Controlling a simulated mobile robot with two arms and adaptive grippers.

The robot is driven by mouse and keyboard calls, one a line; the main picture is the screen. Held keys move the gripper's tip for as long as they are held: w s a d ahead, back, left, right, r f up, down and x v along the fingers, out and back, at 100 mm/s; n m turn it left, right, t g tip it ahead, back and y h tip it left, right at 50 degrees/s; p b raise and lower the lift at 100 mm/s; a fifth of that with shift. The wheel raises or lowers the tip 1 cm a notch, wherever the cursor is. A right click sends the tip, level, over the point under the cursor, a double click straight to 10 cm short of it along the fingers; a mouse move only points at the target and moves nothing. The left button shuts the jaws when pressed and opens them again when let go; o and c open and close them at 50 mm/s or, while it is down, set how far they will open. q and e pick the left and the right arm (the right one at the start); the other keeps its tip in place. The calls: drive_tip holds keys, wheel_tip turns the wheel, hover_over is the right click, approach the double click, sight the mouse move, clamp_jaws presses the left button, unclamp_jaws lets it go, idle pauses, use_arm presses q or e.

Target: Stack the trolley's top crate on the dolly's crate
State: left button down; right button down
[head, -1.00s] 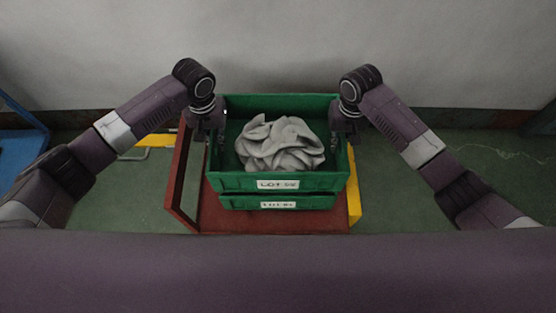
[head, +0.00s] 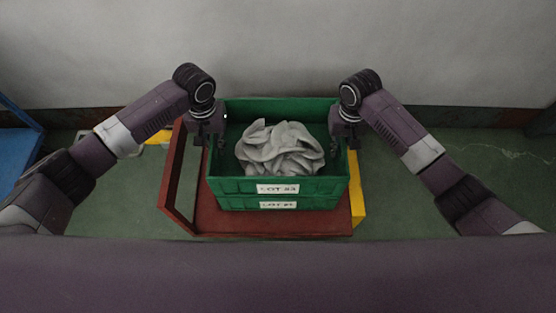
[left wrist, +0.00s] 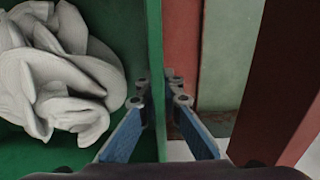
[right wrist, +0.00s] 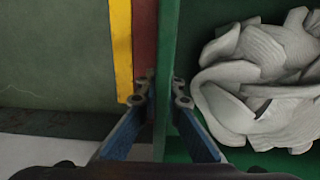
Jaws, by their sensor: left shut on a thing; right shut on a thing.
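The upper green crate (head: 228,187), filled with pale grey socks (head: 280,148), sits level directly over a lower green crate (head: 236,204). No gap shows between their front walls. Both carry white LOT labels. The lower crate stands on a red base (head: 245,223), apparently the dolly. My left gripper (head: 217,138) is shut on the upper crate's left wall, which shows between its fingers in the left wrist view (left wrist: 160,88). My right gripper (head: 337,138) is shut on the right wall, also seen in the right wrist view (right wrist: 164,90). The lower crate's interior is hidden.
A red upright frame (head: 180,180) rises along the base's left side. A yellow strip (head: 357,203) lies to the right of the base. A blue object (head: 18,155) is at the far left. A pale wall (head: 280,50) stands behind; green floor is clear on the right.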

sight(213, 135)
use_arm(q)
drive_tip(key=shift+f, duration=0.3)
use_arm(e)
drive_tip(key=shift+f, duration=0.3)
use_arm(q)
drive_tip(key=c, duration=2.5)
unclamp_jaws()
drive_tip(key=shift+f, duration=0.1)
drive_tip(key=shift+c, duration=0.2)
use_arm(e)
drive_tip(key=c, duration=2.5)
unclamp_jaws()
drive_tip(key=shift+c, duration=0.2)
use_arm(q)
drive_tip(key=o, duration=0.4)
use_arm(e)
drive_tip(key=o, duration=0.4)
use_arm(q)
wheel_tip(213, 135, up, 11)
drive_tip(key=shift+r, duration=0.55)
use_arm(e)
drive_tip(key=shift+r, duration=0.15)
wheel_tip(213, 135, up, 12)
drive_tip(key=shift+f, duration=0.1)
drive_tip(key=shift+f, duration=0.1)
